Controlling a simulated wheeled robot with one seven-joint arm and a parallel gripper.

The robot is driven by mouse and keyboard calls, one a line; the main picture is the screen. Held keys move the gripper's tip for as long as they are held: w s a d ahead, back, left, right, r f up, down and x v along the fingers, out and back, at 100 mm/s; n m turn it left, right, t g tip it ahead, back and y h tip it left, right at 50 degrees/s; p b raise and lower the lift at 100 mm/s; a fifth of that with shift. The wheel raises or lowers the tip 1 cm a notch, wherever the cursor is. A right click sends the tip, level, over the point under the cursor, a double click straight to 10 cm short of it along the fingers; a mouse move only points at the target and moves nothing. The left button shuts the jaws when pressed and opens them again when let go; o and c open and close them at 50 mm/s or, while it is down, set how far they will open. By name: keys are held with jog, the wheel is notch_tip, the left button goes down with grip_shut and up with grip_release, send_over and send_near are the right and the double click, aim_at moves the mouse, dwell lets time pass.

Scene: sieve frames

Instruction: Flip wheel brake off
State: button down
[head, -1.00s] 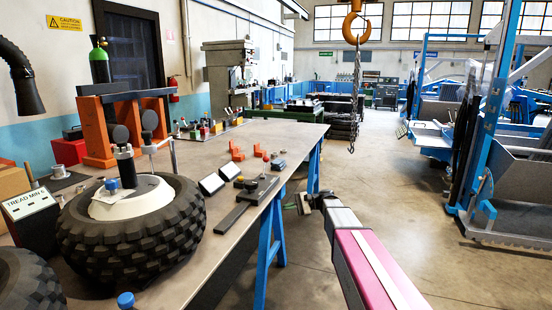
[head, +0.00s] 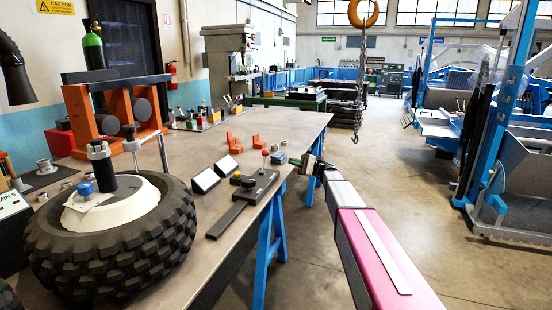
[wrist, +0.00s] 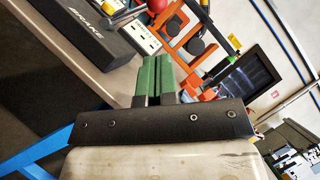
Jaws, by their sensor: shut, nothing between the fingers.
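The wheel brake is a dark block (head: 262,184) with a long flat dark bar, on the workbench near its right edge. In the wrist view the block (wrist: 72,38) shows the lettering BRAKE at upper left, and the red knob (wrist: 157,5) is cut by the top edge. My gripper (head: 299,162) is just right of the brake, by the bench edge, and apart from it. Its green fingers (wrist: 153,72) are together, with nothing between them.
A big knobby tire (head: 112,240) with a white hub lies on the bench at left. A blue trestle leg (head: 266,245) is under the bench.

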jog(key=x, duration=1)
jog(key=shift+a, duration=0.1)
